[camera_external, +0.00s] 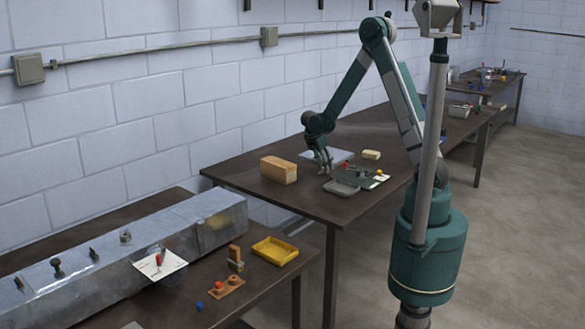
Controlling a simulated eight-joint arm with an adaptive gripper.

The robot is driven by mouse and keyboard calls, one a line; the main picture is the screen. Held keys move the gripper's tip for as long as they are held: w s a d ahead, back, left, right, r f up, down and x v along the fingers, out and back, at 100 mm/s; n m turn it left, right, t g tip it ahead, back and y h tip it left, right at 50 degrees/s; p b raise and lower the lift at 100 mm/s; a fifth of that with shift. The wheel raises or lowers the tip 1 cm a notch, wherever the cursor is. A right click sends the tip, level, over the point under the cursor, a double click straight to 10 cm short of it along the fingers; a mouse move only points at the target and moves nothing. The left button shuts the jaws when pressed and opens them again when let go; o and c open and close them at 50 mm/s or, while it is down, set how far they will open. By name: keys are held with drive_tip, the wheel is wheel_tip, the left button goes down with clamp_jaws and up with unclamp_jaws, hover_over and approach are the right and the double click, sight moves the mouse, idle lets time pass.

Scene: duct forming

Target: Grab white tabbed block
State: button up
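A small cream-white block (371,154) lies on the dark middle table, right of my gripper. It is the palest block in view, but it is too small here to make out any tab. My gripper (325,168) points down low over the same table, left of the cream-white block and apart from it. The fingers are small and dark in this view, so I cannot tell how far apart they are. I see nothing held in them.
A tan block (278,170) stands left of my gripper. A grey tray (342,188) and a dark green mat (366,181) with small items lie in front. A pale flat plate (336,155) lies behind. A yellow tray (275,250) sits on the nearer bench.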

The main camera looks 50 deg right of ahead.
idle(0.4)
drive_tip(key=c, duration=0.9)
drive_tip(key=shift+r, duration=0.2)
drive_tip(key=shift+c, duration=0.2)
wheel_tip(320, 180, up, 10)
drive_tip(key=p, duration=0.1)
drive_tip(key=shift+f, duration=0.15)
